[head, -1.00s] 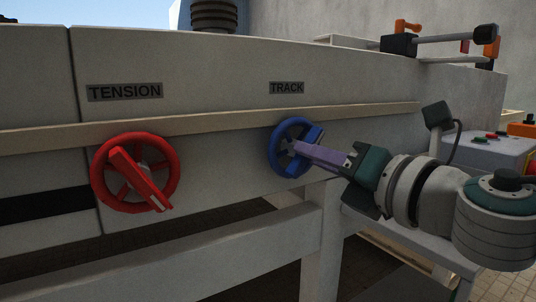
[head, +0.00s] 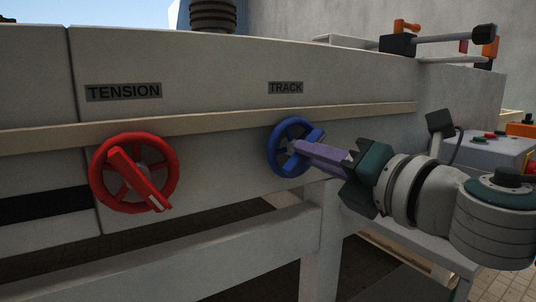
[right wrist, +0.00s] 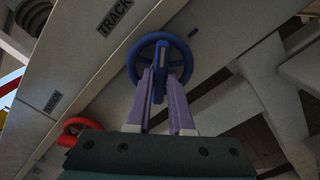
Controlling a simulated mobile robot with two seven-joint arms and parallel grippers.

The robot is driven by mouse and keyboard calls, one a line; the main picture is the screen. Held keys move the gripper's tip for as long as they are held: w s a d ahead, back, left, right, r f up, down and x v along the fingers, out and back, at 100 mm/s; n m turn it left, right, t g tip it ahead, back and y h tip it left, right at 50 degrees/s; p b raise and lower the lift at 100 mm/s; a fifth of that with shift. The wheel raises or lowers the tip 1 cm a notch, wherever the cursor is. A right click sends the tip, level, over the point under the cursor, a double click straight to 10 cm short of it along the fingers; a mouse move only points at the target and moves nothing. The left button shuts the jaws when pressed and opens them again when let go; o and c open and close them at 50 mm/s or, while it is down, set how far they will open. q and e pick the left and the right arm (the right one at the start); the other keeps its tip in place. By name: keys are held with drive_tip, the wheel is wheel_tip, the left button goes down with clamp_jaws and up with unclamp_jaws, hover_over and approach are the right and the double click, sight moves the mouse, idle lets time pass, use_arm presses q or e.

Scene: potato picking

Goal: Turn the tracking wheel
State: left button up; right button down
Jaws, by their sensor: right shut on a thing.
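The blue tracking wheel (head: 273,150) sits on the machine's pale side panel under the TRACK label (head: 286,88). It also shows in the right wrist view (right wrist: 133,62), with a raised blue bar (right wrist: 160,58) across its face. My right gripper (head: 297,147) reaches in from the right, its purple fingers at the wheel's middle. In the right wrist view the fingers (right wrist: 161,78) stand on either side of the bar and are shut on it. They hide part of the wheel. My left gripper is not in view.
A red wheel (head: 103,178) with a similar bar is to the left, under the TENSION label (head: 124,92). A beige rail (head: 210,123) runs along the panel just above both wheels. A control box (head: 492,150) with buttons stands at the right, behind my right arm.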

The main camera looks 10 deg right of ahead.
drive_tip(key=m+p, duration=0.1)
drive_tip(key=m, duration=0.7)
drive_tip(key=shift+p, duration=0.3)
idle(0.4)
drive_tip(key=c, duration=0.8)
unclamp_jaws()
